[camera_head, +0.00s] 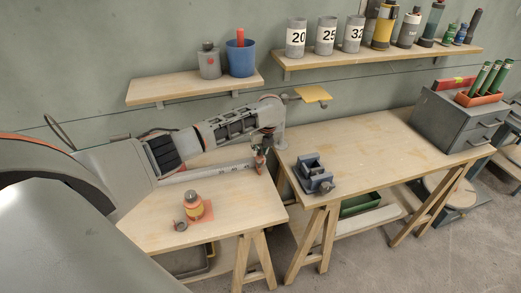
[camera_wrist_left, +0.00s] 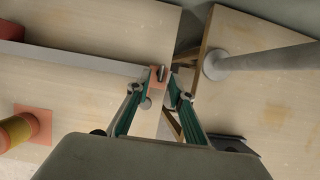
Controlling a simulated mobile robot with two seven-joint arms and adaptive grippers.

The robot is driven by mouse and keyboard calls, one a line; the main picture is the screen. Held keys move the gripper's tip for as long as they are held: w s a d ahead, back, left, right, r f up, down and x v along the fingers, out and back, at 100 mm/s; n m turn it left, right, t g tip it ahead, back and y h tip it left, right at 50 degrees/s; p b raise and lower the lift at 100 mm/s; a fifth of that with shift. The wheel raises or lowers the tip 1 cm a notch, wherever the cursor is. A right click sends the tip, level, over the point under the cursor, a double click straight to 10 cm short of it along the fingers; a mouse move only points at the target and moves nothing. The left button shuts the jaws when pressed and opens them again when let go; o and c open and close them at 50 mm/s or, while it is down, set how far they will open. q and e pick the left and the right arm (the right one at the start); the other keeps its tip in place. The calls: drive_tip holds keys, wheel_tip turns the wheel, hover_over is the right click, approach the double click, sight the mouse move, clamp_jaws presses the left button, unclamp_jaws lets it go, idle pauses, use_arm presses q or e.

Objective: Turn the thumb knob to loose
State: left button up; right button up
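A coral stop block (camera_wrist_left: 155,86) with a small dark thumb knob (camera_wrist_left: 162,74) sits at the right end of a long grey rail (camera_wrist_left: 110,62) in the left wrist view. In the head view the rail (camera_head: 215,171) lies along the back of the left bench, its end partly hidden by my gripper. My left gripper (camera_head: 260,157) points down over that end. In the wrist view the gripper's teal fingers (camera_wrist_left: 160,80) stand apart, one on each side of the knob; whether they touch it I cannot tell. My right gripper is not in view.
A blue-grey vise (camera_head: 313,174) is on the right bench (camera_head: 385,150). A yellow plate (camera_head: 313,94) stands behind my wrist. Shelves hang above.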

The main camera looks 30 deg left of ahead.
use_arm(q)
clamp_jaws()
